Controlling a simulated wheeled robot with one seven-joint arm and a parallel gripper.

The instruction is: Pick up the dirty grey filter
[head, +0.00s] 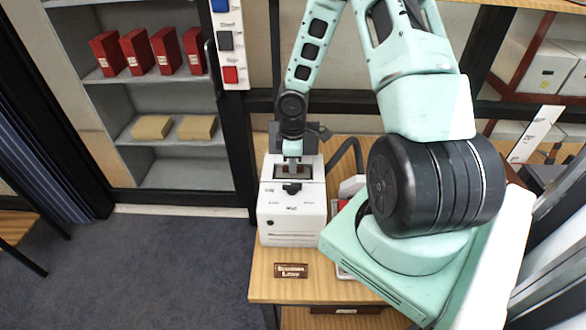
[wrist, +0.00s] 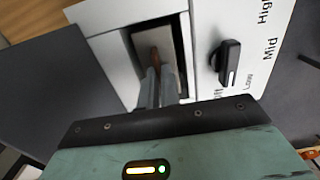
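A white device (head: 291,215) stands on the wooden table, with a dark rectangular opening in its top. My gripper (head: 292,165) reaches down into this opening from above. In the wrist view, my gripper (wrist: 162,72) has its two slim grey fingers close together. A light grey panel with a small brown part, seemingly the grey filter (wrist: 148,40), sits in the black-rimmed opening at the fingertips. The fingers appear shut on its brown part, but the contact is partly hidden.
A black knob (wrist: 226,62) with Low, Mid and High marks is beside the opening. A brown label plate (head: 291,270) lies in front of the device. Red boxes (head: 166,50) and tan boxes (head: 151,127) stand on the left shelves. My arm hides much of the table's right side.

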